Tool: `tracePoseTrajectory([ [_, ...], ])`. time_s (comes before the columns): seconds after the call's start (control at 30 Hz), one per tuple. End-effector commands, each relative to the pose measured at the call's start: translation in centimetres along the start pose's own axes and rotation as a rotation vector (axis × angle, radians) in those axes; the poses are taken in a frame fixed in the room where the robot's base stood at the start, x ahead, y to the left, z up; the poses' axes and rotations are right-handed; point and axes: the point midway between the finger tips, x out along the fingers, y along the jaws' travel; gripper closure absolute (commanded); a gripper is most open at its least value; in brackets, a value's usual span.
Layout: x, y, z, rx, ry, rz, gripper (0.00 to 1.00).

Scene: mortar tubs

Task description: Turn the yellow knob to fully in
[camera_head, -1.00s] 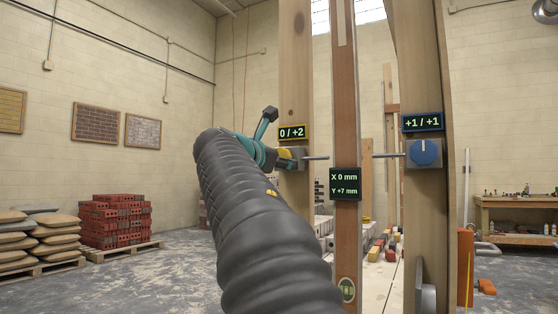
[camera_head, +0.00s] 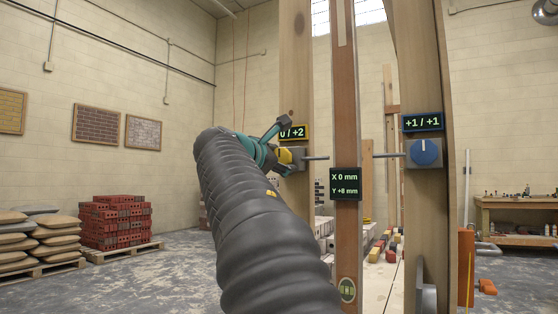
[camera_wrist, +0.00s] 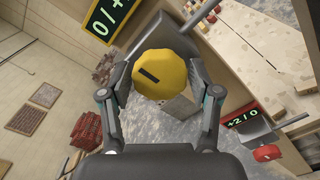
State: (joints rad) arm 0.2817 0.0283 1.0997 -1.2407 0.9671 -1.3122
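The yellow knob (camera_wrist: 160,74) has a dark slot mark and sits on a grey block on the left wooden post (camera_head: 295,70). It also shows in the head view (camera_head: 284,156), partly hidden by my gripper. The dark display (camera_head: 345,184) on the middle reddish board reads X 0 mm, Y +8 mm.
A blue knob (camera_head: 425,152) sits on the right post under a blue-framed display (camera_head: 422,122) reading "+1 / +1". A red knob (camera_wrist: 267,153) and a red-framed display (camera_wrist: 241,117) reading "+2 / 0" show in the wrist view. Rods run from the side blocks towards the middle board.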

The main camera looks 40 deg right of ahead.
Motion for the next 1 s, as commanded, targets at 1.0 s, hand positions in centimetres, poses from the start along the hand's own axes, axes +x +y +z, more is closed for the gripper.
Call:
tracePoseTrajectory([
  [1.0,-10.2,0.1,-0.1,-0.002,0.003,0.002,0.22],
])
